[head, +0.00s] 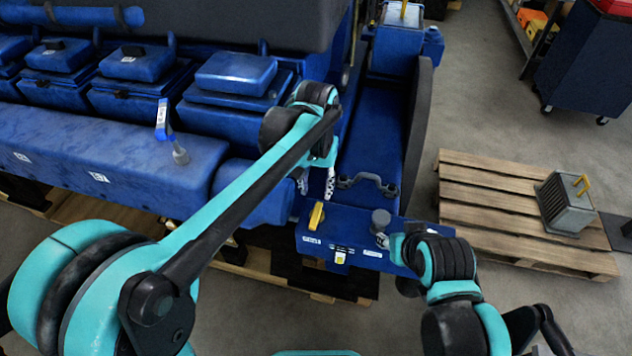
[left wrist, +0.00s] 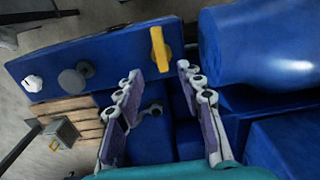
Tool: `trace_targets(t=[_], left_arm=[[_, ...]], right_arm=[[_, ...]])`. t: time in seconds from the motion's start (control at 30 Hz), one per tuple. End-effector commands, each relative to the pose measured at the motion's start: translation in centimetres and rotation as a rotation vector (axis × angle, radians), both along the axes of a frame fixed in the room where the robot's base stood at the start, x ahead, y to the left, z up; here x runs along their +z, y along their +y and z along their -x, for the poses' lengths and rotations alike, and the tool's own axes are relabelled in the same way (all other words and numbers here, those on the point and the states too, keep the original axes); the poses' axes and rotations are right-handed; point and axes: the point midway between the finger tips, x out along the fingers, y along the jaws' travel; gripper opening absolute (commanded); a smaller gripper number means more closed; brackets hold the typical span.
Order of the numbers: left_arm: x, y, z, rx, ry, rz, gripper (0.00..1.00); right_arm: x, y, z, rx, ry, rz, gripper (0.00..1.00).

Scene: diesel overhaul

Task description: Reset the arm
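My left arm reaches across the engine from the left. Its gripper (head: 317,184) is above the blue engine end, just behind the small blue panel (head: 345,222). In the left wrist view the two fingers (left wrist: 160,103) are spread apart with nothing between them. A yellow handle (head: 316,216) on the panel lies just beyond the fingertips, and it also shows in the left wrist view (left wrist: 160,48). My right arm is bent at the lower right, its wrist by the panel's right end.
A grey knob (head: 381,218) stands on the panel. A grey box (head: 566,205) sits on a wooden pallet (head: 490,205) at right. A blue cabinet (head: 585,60) stands behind.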

Motion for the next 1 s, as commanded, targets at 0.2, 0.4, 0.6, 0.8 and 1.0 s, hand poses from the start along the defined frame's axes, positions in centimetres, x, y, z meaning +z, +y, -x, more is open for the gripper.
trace_targets(t=[0.2,0.4,0.6,0.8,1.0], left_arm=[[1.6,0.0,0.0,0.000,0.000,0.000,0.38],[1.7,0.0,0.0,0.000,0.000,0.000,0.38],[1.7,0.0,0.0,0.000,0.000,0.000,0.38],[1.6,0.8,0.4,0.009,-0.015,0.006,0.38],[0.5,6.0,3.1,0.066,-0.143,0.046,0.38]], right_arm=[[0.0,0.0,0.0,0.000,0.000,0.000,0.40],[0.0,0.0,0.0,0.000,0.000,0.000,0.40],[0.0,0.0,0.0,0.000,0.000,0.000,0.40],[-0.3,0.0,0.0,0.000,0.000,0.000,0.40],[-2.4,0.0,0.0,0.000,0.000,0.000,0.40]])
